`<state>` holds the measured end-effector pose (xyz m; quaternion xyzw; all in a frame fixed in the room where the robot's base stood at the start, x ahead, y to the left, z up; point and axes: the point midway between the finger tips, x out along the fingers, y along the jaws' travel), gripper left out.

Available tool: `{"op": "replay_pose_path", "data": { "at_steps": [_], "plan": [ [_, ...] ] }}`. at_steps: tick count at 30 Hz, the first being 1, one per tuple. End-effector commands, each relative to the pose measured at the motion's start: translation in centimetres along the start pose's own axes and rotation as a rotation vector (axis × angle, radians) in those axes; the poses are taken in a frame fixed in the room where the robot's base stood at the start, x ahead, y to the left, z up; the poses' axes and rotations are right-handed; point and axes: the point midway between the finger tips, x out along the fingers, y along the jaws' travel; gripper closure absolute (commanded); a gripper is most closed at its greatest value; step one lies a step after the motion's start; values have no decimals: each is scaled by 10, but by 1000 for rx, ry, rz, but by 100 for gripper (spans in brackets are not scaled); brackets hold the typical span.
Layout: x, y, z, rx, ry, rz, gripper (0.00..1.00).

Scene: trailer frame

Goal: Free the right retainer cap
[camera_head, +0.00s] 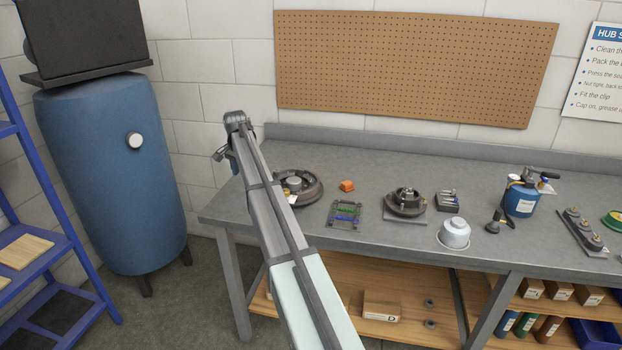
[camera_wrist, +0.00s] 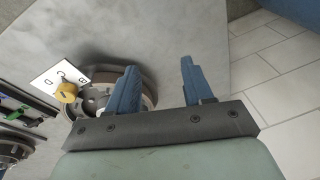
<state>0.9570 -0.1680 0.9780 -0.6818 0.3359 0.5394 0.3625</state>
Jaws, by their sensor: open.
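A round dark hub (camera_head: 312,190) sits on the left part of the bench, partly behind my arm. In the wrist view the same hub (camera_wrist: 91,103) lies left of and beneath my fingers. A brass-coloured round cap (camera_wrist: 67,92) shows at its left edge, by a white card (camera_wrist: 49,80) with letters. A second hub (camera_head: 405,202) stands on a plate in mid-bench. I cannot tell which part is the right retainer cap. My gripper (camera_wrist: 159,67) is open with nothing between its blue fingers, near the bench's left edge. In the head view my arm mostly hides it.
Between the hubs are a small orange block (camera_head: 347,185) and a rack (camera_head: 344,214) with blue and green pieces. A pale domed part (camera_head: 454,233), a grey block (camera_head: 449,201) and a blue canister (camera_head: 521,199) stand to the right. A pegboard (camera_head: 415,62) hangs behind.

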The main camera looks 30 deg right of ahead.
Motion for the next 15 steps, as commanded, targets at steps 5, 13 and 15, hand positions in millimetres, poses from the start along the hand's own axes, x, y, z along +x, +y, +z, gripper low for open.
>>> {"op": "replay_pose_path", "data": {
  "at_steps": [5,13,15],
  "plan": [
    [-38,74,-74,213,-46,68,49],
    [-86,163,-138,450,-101,147,49],
    [-92,176,-145,483,-109,158,49]
  ]
}}
